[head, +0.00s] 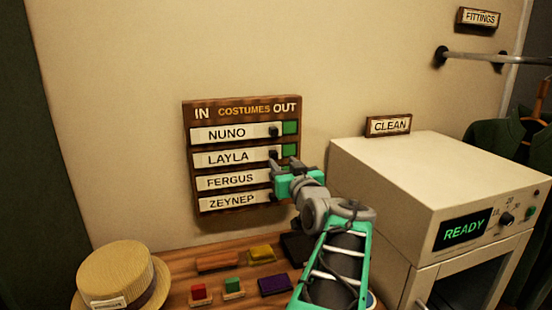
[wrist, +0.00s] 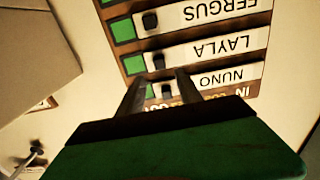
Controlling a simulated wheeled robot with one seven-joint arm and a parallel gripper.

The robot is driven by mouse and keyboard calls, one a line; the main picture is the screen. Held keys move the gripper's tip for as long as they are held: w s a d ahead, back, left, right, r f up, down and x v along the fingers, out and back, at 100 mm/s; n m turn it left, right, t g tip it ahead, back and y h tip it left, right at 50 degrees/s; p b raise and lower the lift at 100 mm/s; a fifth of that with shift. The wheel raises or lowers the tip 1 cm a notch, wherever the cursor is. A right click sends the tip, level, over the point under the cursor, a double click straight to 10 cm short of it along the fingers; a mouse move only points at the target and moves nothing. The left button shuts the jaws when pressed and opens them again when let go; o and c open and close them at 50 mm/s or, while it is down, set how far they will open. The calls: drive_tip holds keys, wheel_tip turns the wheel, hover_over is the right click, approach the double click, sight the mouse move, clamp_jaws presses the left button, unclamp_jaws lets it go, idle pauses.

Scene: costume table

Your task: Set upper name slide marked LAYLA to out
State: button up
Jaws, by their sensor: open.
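The LAYLA slide (head: 228,158) is a white name plate, second from the top on the brown IN/OUT costumes board (head: 188,150). It sits toward the IN side, with a green patch showing at its right, under OUT. Its dark knob (head: 273,155) is at the plate's right end. The knob also shows in the wrist view (wrist: 158,61), where the board appears upside down. My gripper (head: 282,161) is open and empty in front of the board near this knob. In the wrist view its fingertips (wrist: 161,74) appear either side of the knob's line; contact cannot be told.
The NUNO slide (head: 228,133) is just above, and FERGUS (head: 230,181) and ZEYNEP (head: 232,201) are below. A cream machine (head: 375,170) reading READY stands close at the right. A straw hat (head: 118,272) and small coloured blocks (head: 274,285) lie on the wooden table below.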

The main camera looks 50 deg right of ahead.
sight(275, 155)
drive_tip(key=p+x, duration=0.1)
drive_tip(key=x, duration=0.5)
drive_tip(key=shift+w+d, duration=0.1)
drive_tip(key=shift+w, duration=0.3)
drive_tip(key=shift+c, duration=0.2)
drive_tip(key=shift+f, duration=0.1)
clamp_jaws()
idle(0.5)
